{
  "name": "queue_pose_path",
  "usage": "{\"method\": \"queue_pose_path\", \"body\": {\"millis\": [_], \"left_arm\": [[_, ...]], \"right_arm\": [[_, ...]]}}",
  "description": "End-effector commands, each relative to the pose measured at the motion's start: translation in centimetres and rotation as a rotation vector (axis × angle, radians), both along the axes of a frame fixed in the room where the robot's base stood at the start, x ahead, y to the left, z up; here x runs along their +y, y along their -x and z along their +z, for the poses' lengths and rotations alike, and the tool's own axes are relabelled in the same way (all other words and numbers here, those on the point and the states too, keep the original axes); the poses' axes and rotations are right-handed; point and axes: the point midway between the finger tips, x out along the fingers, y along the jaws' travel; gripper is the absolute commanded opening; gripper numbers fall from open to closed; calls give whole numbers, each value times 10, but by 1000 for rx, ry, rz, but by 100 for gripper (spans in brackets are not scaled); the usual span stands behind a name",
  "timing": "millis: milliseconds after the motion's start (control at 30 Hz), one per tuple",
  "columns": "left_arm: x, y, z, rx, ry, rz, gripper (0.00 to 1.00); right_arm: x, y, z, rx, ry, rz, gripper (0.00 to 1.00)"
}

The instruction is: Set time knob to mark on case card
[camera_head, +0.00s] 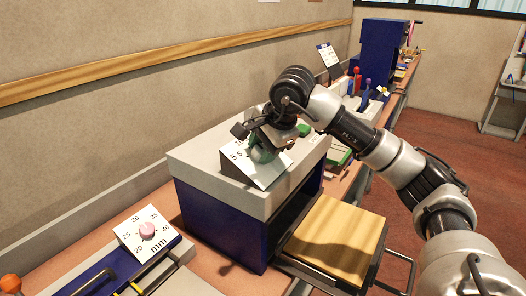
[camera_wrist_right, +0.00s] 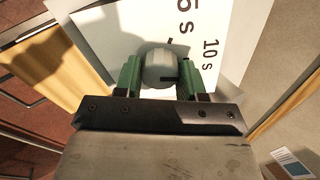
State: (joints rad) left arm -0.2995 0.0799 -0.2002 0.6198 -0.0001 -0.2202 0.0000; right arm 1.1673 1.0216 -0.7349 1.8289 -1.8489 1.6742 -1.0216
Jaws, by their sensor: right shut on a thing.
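The time knob (camera_wrist_right: 158,62) is a pale grey round knob with a dark pointer line, on a white dial plate (camera_wrist_right: 110,22) marked "10 s" and another figure partly cut off. My right gripper (camera_wrist_right: 160,72) has its green fingers on either side of the knob, shut on it. In the head view my right gripper (camera_head: 264,152) is at the sloped dial plate (camera_head: 270,172) on top of a grey and dark blue machine (camera_head: 223,215); the knob is mostly hidden there. A white card (camera_head: 328,55) stands farther back; its print is too small to read. My left gripper is out of view.
A second dial (camera_head: 147,232) in mm with a pink knob stands at front left. A wooden block (camera_head: 338,238) sits in front of the machine. Colored levers (camera_head: 356,82) and a blue machine (camera_head: 379,45) stand farther along the bench. The wall runs close behind.

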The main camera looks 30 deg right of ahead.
Motion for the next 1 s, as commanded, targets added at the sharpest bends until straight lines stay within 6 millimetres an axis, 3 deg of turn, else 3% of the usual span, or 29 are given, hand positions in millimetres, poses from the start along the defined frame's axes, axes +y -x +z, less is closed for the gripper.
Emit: {"method": "queue_pose_path", "body": {"millis": [333,833,867,1000], "left_arm": [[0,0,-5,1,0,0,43],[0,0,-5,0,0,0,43],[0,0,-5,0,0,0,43],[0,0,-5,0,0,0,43]], "right_arm": [[0,0,1,-23,50,107,16],[0,0,1,-26,56,120,16],[0,0,1,-26,56,120,43],[0,0,1,-26,57,120,64]]}}
